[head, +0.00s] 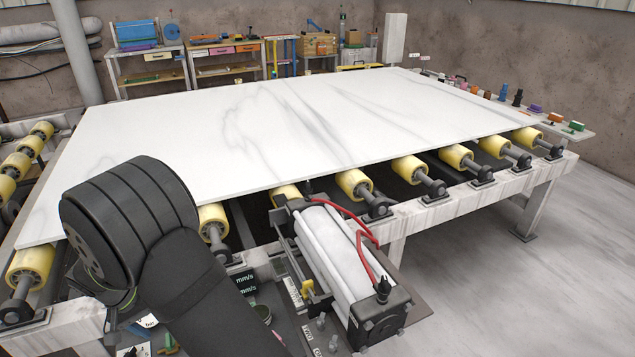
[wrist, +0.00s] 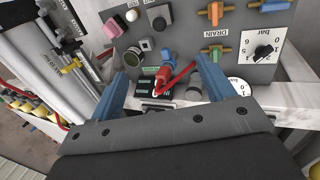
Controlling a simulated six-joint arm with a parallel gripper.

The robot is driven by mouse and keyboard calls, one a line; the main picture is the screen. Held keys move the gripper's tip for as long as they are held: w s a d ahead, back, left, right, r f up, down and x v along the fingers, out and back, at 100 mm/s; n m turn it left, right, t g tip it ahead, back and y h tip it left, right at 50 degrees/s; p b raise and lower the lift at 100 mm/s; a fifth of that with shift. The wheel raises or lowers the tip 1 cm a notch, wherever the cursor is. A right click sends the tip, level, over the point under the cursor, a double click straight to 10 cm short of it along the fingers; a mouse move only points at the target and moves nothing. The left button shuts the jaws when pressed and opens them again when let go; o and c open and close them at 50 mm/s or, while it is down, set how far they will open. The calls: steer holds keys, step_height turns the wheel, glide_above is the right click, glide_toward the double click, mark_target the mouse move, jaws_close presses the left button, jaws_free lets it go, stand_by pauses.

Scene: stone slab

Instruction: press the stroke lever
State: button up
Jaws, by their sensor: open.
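In the wrist view a grey control panel (wrist: 190,35) carries several levers, knobs and buttons. I cannot read a label that says which is the stroke lever. A red lever (wrist: 165,76) with a red arm reaching up to the right lies between my fingers, by a dark display with green markings. A blue lever (wrist: 168,56) is just above it. My gripper (wrist: 163,67) is open, its two blue fingers apart on either side of these levers, with nothing held. Contact cannot be told. In the head view my arm hides the gripper and most of the panel.
A large white stone slab (head: 280,120) lies on yellow rollers (head: 355,183). A pneumatic cylinder (head: 338,255) with red hoses sits at the front edge. Orange and green valve handles (wrist: 215,12) and a bar dial (wrist: 262,50) crowd the panel's right side.

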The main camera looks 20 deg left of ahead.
steer(key=c, duration=1.1)
steer(key=shift+f, duration=0.2)
steer(key=c, duration=0.3)
steer(key=shift+f+n, duration=0.2)
steer(key=shift+n, duration=0.4)
jaws_close()
step_height(320, 180, down, 9)
steer(key=n+g+y, duration=0.2)
steer(key=n, duration=1.4)
steer(key=shift+d+n+g+y, duration=0.3)
steer(key=shift+n, duration=0.1)
steer(key=shift+w, duration=0.1)
